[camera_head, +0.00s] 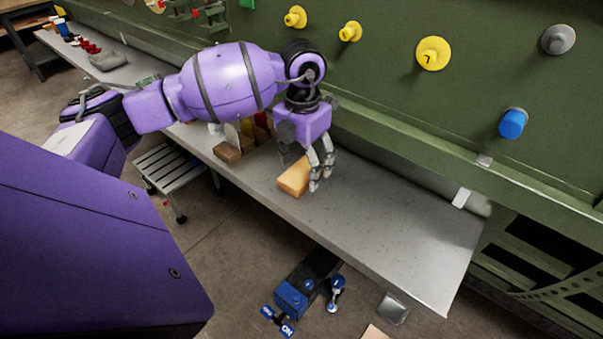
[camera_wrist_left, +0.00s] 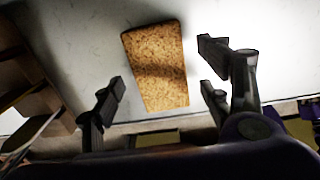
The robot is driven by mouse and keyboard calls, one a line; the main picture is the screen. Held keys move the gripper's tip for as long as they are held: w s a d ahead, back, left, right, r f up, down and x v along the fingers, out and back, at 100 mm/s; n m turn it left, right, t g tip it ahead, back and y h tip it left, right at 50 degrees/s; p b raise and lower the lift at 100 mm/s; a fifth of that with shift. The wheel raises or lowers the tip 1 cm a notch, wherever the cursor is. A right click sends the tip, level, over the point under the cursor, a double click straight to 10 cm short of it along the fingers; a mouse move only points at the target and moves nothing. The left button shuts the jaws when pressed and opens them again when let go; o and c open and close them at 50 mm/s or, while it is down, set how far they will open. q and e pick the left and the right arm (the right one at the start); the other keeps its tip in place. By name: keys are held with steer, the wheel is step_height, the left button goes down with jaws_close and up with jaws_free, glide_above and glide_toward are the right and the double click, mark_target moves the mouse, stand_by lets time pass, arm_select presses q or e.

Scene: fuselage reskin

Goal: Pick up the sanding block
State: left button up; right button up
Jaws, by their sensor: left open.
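The sanding block, a tan, cork-like block (camera_head: 293,178), lies on the grey bench top. In the left wrist view the block (camera_wrist_left: 157,62) shows its speckled face, with a shadow band across it. My left gripper (camera_head: 317,178) points down right beside the block and hides part of it in the head view. Its fingers are apart. In the wrist view one finger is on each side of the block, with nothing gripped. I cannot tell whether a finger touches it. My right gripper is not in view.
The bench (camera_head: 400,235) is clear toward its right end. A brown block (camera_head: 228,152) and upright items stand behind, near my left arm. The green panel wall carries yellow knobs (camera_head: 433,53) and a blue one (camera_head: 513,123). A step stool (camera_head: 170,165) stands on the floor.

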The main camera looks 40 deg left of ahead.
arm_select(q)
steer(key=shift+f, duration=0.4)
steer(key=c, duration=1.3)
steer(key=shift+r, duration=0.1)
steer(key=shift+r, duration=0.55)
steer(key=s+d+r, duration=0.2)
steer(key=s+r, duration=0.2)
steer(key=s+d+r, duration=0.2)
steer(key=s+r, duration=0.2)
steer(key=s+d+r, duration=0.1)
steer(key=s+r, duration=0.2)
steer(key=s, duration=0.2)
steer(key=shift+d+r+b, duration=0.3)
steer(key=shift+d+r, duration=0.1)
